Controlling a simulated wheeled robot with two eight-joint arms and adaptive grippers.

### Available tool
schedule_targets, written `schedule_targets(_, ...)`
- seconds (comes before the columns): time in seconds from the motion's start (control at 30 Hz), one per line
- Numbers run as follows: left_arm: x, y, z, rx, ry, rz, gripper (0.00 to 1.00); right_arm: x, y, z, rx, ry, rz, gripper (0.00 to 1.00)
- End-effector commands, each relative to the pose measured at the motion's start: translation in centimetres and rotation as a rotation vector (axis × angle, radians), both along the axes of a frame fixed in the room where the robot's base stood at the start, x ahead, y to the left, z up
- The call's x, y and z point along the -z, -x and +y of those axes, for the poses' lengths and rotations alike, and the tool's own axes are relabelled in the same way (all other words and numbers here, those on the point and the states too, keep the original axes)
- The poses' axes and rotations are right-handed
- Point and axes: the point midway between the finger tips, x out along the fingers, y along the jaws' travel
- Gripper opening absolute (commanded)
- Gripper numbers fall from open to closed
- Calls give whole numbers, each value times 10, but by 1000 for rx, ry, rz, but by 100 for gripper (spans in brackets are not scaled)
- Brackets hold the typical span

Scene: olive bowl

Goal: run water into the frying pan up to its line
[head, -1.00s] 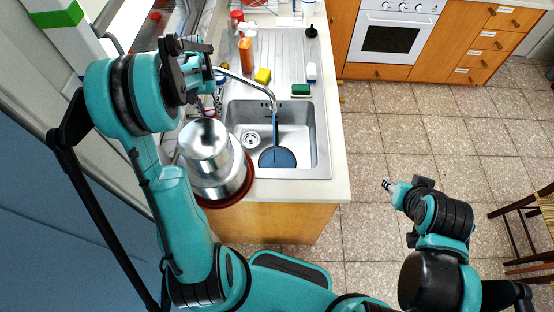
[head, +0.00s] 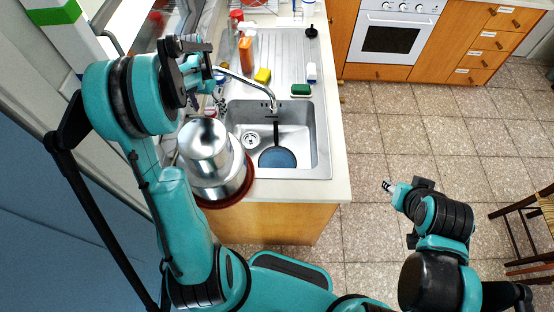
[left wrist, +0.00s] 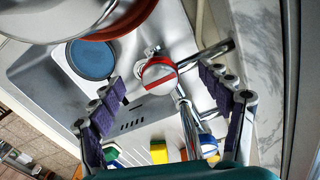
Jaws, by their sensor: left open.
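The frying pan (head: 277,157) sits in the steel sink basin, its dark handle pointing toward the back. Its inside looks blue, as if holding water; I cannot make out a line. It also shows in the left wrist view (left wrist: 91,59). The tap spout (head: 248,82) reaches over the basin, and no stream shows below it. My left gripper (head: 208,72) is at the tap's base. In the left wrist view, its open fingers (left wrist: 163,88) stand either side of the red-and-silver tap knob (left wrist: 158,74), apart from it. My right gripper (head: 388,186) hangs over the floor, too small to read.
Stacked steel pots (head: 207,155) stand on a red-brown base at the counter's near left corner, beside the sink (head: 322,150). A yellow sponge (head: 262,76), a green sponge (head: 301,90) and an orange spray bottle (head: 246,52) stand behind the basin.

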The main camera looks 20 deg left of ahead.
Motion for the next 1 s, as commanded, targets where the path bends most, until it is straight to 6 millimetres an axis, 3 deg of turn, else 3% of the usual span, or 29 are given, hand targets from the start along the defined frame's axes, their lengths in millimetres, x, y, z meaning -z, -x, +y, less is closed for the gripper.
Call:
schedule_targets(0.8,-49,0,0,-1,0,0,78,-32,0,0,0,0,0,40)
schedule_targets(1.0,-50,0,0,-1,0,0,78,-32,0,0,0,0,0,40)
